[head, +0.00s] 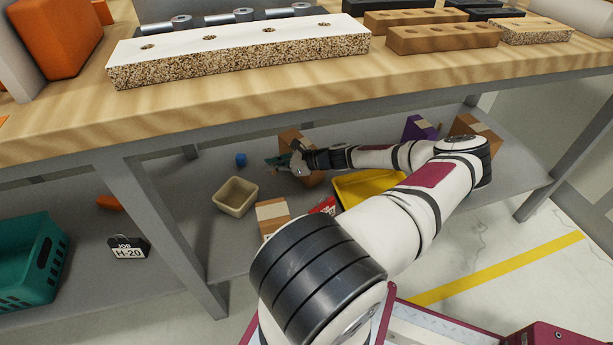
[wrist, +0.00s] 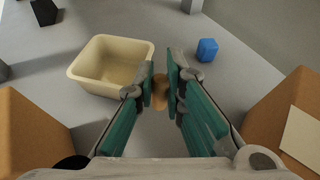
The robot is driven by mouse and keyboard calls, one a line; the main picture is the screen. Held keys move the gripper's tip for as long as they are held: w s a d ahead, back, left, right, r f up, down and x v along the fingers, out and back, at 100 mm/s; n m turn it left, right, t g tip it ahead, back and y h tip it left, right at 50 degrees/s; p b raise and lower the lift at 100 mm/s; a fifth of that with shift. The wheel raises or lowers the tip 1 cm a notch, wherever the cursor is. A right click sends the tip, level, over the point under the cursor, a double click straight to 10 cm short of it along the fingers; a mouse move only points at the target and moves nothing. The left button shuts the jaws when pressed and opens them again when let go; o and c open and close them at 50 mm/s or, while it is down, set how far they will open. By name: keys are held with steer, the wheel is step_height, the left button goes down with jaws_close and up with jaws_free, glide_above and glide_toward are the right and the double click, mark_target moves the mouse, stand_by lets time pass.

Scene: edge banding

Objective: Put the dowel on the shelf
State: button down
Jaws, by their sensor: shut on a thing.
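My gripper (head: 283,162) is low over the grey lower shelf (head: 195,190), under the wooden workbench top. In the wrist view its teal-padded fingers (wrist: 160,78) are shut on a small tan dowel (wrist: 160,92). The dowel shows as a short rounded piece between the fingers, and the rest of it is hidden. I cannot tell whether it touches the shelf surface. In the head view I cannot make out the dowel.
A cream bin (wrist: 112,65) stands left of the fingers, and a blue cube (wrist: 207,49) lies to the right. Cardboard boxes flank the gripper, one at the right (wrist: 285,125). A yellow tray (head: 372,187) lies under my arm. The bench top (head: 420,85) overhangs the shelf.

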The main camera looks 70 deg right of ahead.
step_height(320, 180, down, 10)
steer(key=b, duration=0.4)
steer(key=shift+r, duration=0.15)
steer(key=c, duration=1.7)
jaws_free()
steer(key=shift+o, duration=0.2)
steer(key=shift+s+r, duration=0.15)
steer(key=shift+s, duration=0.1)
steer(key=p+v, duration=0.3)
steer(key=v, duration=0.8)
steer(key=shift+s, duration=0.3)
steer(key=shift+d+p, duration=0.1)
steer(key=shift+p, duration=0.2)
